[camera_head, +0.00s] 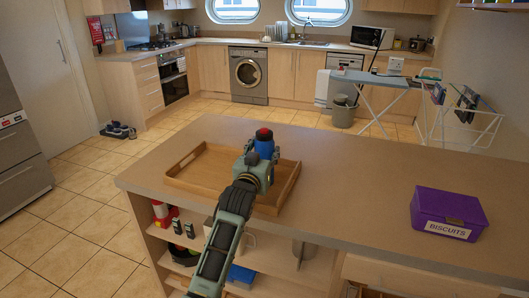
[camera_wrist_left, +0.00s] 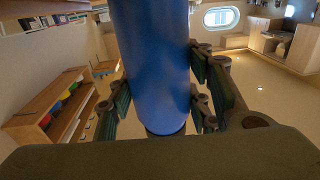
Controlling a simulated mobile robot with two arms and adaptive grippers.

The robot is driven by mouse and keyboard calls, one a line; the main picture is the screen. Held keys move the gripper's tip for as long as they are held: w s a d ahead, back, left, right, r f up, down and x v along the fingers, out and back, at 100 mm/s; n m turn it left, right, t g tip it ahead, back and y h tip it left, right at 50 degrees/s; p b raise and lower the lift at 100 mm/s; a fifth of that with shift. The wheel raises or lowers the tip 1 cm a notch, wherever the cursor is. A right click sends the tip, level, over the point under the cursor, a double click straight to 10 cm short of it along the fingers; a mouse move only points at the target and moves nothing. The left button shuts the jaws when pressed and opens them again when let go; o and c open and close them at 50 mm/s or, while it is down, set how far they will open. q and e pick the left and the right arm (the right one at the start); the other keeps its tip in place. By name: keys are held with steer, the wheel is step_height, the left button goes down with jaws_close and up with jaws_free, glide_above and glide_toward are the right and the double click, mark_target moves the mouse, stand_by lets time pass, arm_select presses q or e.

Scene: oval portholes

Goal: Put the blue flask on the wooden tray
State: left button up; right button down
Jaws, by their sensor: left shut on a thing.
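The blue flask (camera_head: 264,146) has a red top and is held upright by my left gripper (camera_head: 259,158) over the right part of the wooden tray (camera_head: 190,184). The gripper and arm hide part of the tray and the flask's lower part, so I cannot tell whether the flask touches the tray. In the left wrist view the blue flask (camera_wrist_left: 152,65) fills the middle, between the fingers of the left gripper (camera_wrist_left: 160,100). The visible part of the tray is empty. My right gripper is not in view.
A purple biscuits box (camera_head: 448,213) stands on the counter (camera_head: 350,180) at the right. The counter between tray and box is clear. Open shelves (camera_head: 270,262) with several items sit below the front edge. An ironing board (camera_head: 385,80) and drying rack stand behind.

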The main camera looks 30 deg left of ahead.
arm_select(q)
steer(key=o, duration=1.5)
steer(key=shift+s+d+f, duration=0.1)
steer(key=shift+f, duration=0.75)
steer(key=shift+c, duration=0.2)
steer(key=shift+r, duration=0.6)
steer(key=v, duration=1.1)
steer(key=shift+s+r, duration=0.25)
steer(key=shift+r, duration=0.2)
